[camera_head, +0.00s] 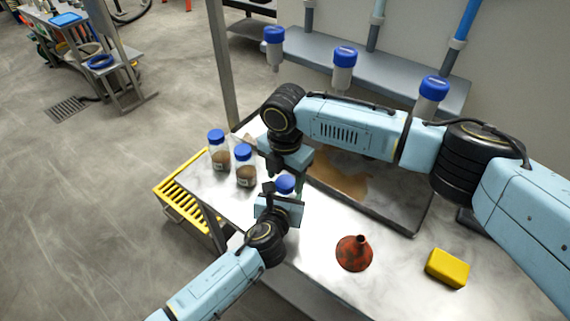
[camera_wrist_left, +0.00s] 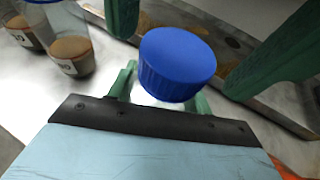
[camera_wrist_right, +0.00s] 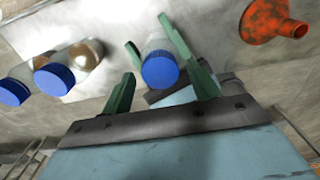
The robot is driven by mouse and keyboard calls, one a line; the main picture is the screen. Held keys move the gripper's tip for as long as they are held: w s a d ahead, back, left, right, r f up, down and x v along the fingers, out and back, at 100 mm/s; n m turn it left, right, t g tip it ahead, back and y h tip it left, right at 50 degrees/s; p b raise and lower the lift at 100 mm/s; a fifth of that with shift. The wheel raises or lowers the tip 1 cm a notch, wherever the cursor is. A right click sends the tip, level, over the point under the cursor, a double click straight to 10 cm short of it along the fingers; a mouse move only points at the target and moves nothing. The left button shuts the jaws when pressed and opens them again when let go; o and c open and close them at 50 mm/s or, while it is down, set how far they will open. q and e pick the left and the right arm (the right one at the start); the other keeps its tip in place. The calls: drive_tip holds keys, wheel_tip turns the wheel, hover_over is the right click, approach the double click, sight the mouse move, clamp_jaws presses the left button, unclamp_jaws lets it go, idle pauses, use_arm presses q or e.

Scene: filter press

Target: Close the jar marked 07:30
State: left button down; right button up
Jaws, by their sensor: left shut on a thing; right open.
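A clear jar (camera_wrist_right: 159,44) with a blue lid (camera_head: 285,184) stands near the left end of the bench. Its marking is not readable, so I cannot confirm it as 07:30. My left gripper (camera_wrist_left: 160,88) is shut on this jar, below the lid. My right gripper (camera_wrist_right: 161,86) is open, with its fingers apart on either side of the lid; they also show in the left wrist view. The lid (camera_wrist_left: 177,62) sits on top of the jar; I cannot tell how tightly. Most of the jar is hidden in the head view.
Two blue-lidded jars, one (camera_head: 218,152) and another (camera_head: 245,167), hold brown material on the bench's left. A red funnel (camera_head: 354,254) and a yellow block (camera_head: 447,268) lie to the right. A grey tray (camera_head: 400,222) with brown material is behind. Bench between funnel and block is clear.

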drive_tip(key=shift+f, duration=0.4)
drive_tip(key=shift+c, duration=0.4)
drive_tip(key=c, duration=0.9)
drive_tip(key=shift+m, duration=1.6)
drive_tip(key=o, duration=1.1)
drive_tip(key=shift+c, duration=0.2)
drive_tip(key=shift+r, duration=2.3)
drive_tip(key=shift+c, duration=0.4)
